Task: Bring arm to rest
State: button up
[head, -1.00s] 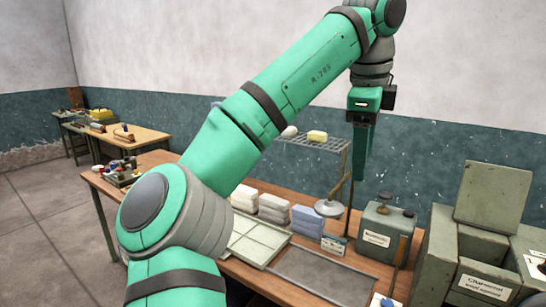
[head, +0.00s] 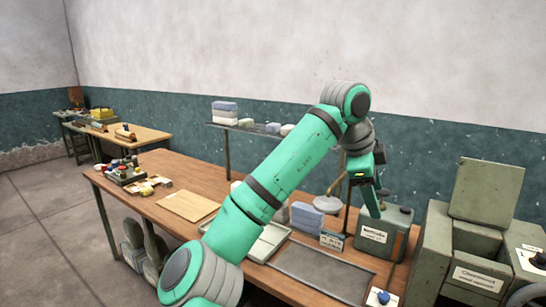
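My green arm (head: 295,155) rises from the bottom of the head view and bends down at a grey wrist joint. My gripper (head: 373,208) hangs below it, pointing down, in front of the grey-green labelled box (head: 375,235) on the wooden bench (head: 150,205). The fingers appear as one narrow green shape, seen from the side, so I cannot tell whether they are apart. I see nothing held between them. The arm hides part of the pale tray (head: 270,240) and part of the shelf behind it.
A dark flat tray (head: 320,270) lies at the bench front. A wire shelf (head: 240,128) carries pale and bluish blocks. A wooden board (head: 188,205) and a rack of coloured items (head: 123,172) are at left. A green-grey bin labelled Charneral (head: 478,275) stands at right.

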jog(key=w+d+f+n+t+h, duration=0.1)
jog(key=d+f+n+h, duration=0.3)
jog(key=f, duration=0.7)
jog(key=w+d+f+n+t+h, duration=0.1)
jog(key=d+f+n+h, duration=0.3)
jog(key=f, duration=0.6)
jog(key=s+a+f+n+t+y, duration=0.1)
jog(key=s+a+f+n+t, duration=0.25)
jog(key=f, duration=0.55)
jog(key=s+a+f+n+t+y, duration=0.15)
jog(key=s+f+n+t, duration=0.3)
jog(key=f, duration=0.45)
jog(key=s+a+f+n+t+y, duration=0.1)
jog(key=s+a+f+n+y, duration=0.4)
jog(key=s+a, duration=0.4)
jog(key=s+a+f+n+t+y, duration=0.1)
jog(key=s+a+f+n+y, duration=0.1)
jog(key=s+a+f, duration=0.7)
jog(key=s+a+r+y, duration=0.1)
jog(key=s+a+r, duration=0.2)
jog(key=s, duration=0.5)
jog(key=s+a+r+y, duration=0.1)
jog(key=s+a+r, duration=0.2)
jog(key=s, duration=0.5)
jog(key=s+a+r+y, duration=0.1)
jog(key=s+a+r, duration=0.1)
jog(key=s, duration=0.5)
jog(key=shift+s+a+r+t+y, duration=0.3)
jog(key=shift+s+a+r+y, duration=0.05)
jog(key=shift+s+a+r, duration=0.1)
